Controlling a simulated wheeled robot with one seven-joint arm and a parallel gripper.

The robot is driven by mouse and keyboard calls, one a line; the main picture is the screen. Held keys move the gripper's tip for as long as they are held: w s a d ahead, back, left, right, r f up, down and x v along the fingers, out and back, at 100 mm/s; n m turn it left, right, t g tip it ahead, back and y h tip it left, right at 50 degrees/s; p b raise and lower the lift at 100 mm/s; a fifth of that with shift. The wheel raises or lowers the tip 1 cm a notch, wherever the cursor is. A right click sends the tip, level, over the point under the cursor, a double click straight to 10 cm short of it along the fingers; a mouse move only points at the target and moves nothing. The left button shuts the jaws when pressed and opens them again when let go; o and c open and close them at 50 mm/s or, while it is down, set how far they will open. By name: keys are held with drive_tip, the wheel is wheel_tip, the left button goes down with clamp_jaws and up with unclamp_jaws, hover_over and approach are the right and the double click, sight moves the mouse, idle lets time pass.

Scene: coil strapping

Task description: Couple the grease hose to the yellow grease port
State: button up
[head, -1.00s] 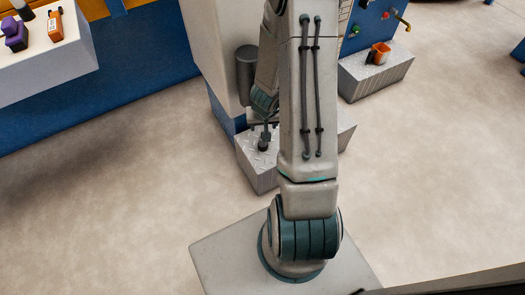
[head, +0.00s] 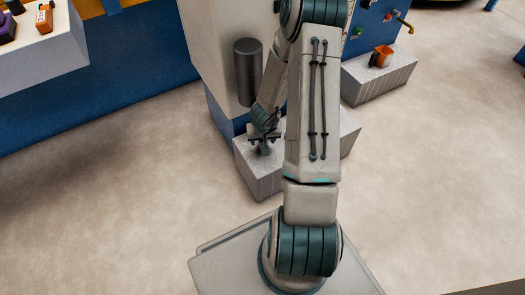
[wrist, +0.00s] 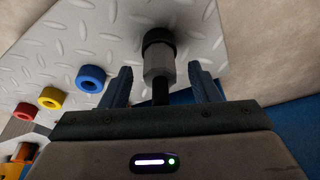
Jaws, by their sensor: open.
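In the wrist view, my gripper (wrist: 160,72) is open, with one blue finger on each side of a grey cylindrical fitting with a black collar (wrist: 158,58). This looks like the grease hose's end; it stands on the tread plate, and I cannot tell whether the fingers touch it. A dark stem below it runs behind the gripper body. The yellow port ring (wrist: 51,98) is on the same plate to the left, between a blue ring (wrist: 90,79) and a red ring (wrist: 24,112). In the head view, my gripper (head: 264,138) is low over the tread-plate step (head: 262,182); the rings are hidden there.
A dark grey cylinder (head: 248,72) is on the pale machine housing above the step. A white table (head: 50,65) stands at upper left. The floor at left and right is clear.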

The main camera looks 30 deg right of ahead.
drive_tip(key=shift+w+d+f, duration=0.1)
drive_tip(key=shift+w+f, duration=0.05)
drive_tip(key=shift+f, duration=0.5)
drive_tip(key=shift+r, duration=0.1)
drive_tip(key=c, duration=1.1)
drive_tip(key=shift+r, duration=0.1)
